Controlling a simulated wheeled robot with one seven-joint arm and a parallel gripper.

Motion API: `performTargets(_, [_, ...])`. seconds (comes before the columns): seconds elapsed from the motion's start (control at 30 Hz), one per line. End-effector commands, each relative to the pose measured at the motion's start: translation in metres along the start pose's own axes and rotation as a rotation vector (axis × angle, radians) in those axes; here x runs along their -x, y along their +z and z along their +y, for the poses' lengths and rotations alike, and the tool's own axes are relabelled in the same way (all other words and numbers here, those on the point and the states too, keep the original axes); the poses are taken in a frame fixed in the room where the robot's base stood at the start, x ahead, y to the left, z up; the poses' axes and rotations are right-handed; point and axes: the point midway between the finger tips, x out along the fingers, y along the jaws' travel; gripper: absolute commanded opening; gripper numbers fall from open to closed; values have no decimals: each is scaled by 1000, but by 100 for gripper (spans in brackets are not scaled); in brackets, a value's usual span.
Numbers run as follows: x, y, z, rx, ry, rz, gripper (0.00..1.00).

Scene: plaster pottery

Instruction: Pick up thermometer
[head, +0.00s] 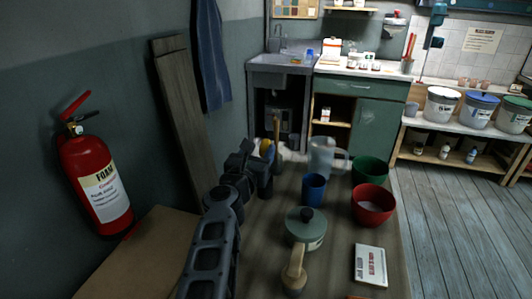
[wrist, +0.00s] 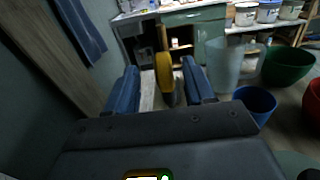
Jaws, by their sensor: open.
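A yellow and dark upright object, which looks like the thermometer (wrist: 164,72), stands between my two fingers in the wrist view, with visible gaps on both sides. In the head view its yellow part (head: 266,147) shows just beyond my gripper (head: 262,166), and my gripper hides the rest. My gripper (wrist: 162,90) is open, with its blue finger pads apart on either side of the object. I cannot tell how deep the object sits between the fingers.
A clear jug (head: 326,157) and a blue cup (head: 313,188) stand close to the right of my gripper. A green bowl (head: 370,168), red bowl (head: 373,204), lidded pot (head: 305,232) and white box (head: 370,264) share the table. A wall and wooden plank (head: 183,105) are left.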

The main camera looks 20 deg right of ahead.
Motion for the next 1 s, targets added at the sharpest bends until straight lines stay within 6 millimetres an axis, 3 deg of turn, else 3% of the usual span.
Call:
performTargets(0.57, [-58, 0, -4, 3, -1, 1, 53])
performTargets(0.9, [-62, 0, -3, 2, 0, 0, 53])
performTargets(1.0, [-62, 0, -3, 3, 0, 0, 44])
